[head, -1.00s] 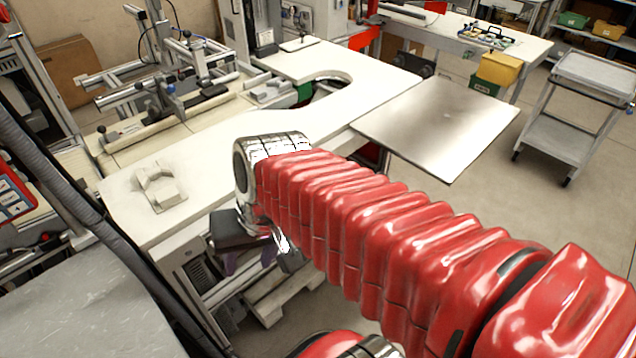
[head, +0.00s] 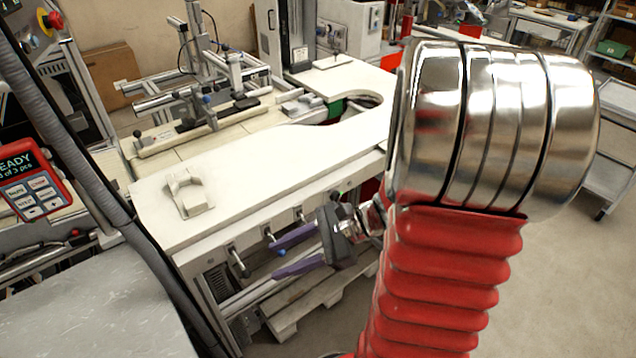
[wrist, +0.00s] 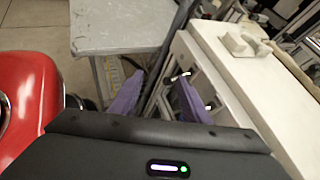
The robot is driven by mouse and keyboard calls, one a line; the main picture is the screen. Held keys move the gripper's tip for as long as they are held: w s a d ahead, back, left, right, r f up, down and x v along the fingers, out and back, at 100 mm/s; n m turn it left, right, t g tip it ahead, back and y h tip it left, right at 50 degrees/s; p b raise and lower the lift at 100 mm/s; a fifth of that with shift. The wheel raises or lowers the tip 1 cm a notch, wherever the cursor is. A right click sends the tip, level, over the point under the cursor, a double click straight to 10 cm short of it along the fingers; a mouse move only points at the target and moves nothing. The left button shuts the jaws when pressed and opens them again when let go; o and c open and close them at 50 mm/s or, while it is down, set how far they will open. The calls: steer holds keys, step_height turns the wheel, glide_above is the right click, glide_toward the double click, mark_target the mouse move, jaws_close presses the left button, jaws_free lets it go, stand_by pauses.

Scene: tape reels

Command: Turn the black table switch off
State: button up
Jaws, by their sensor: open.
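The white table (head: 270,150) has several small levers or knobs along its front edge. I cannot tell which is the black table switch. My gripper (head: 273,262) is open and empty, its two purple fingers pointing left, in front of the table's front face and below its top. In the wrist view the spread fingers of my gripper (wrist: 155,92) reach toward the front face of the table (wrist: 240,80), where small bright fittings show between and beside them.
A grey metal surface (head: 90,305) is at the lower left, and a hanging control panel (head: 32,187) with a red frame is at the left edge. A wooden pallet (head: 300,300) lies under the table. A pale block fixture (head: 187,193) sits on the tabletop.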

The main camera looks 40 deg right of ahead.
steer(key=w+d+f+m+t+h, duration=0.25)
steer(key=d+m+t, duration=0.45)
steer(key=d+m, duration=0.4)
steer(key=m+t+h, duration=0.5)
steer(key=m+h, duration=0.3)
steer(key=m, duration=0.2)
glide_toward(336, 197)
steer(key=s+d, duration=0.1)
steer(key=s, duration=0.5)
steer(key=shift+w+y, duration=0.15)
steer(key=shift+y, duration=0.1)
steer(key=w, duration=1.3)
steer(key=shift+w+a, duration=0.25)
steer(key=shift+w, duration=0.05)
steer(key=shift+c, duration=0.5)
steer(key=c, duration=0.9)
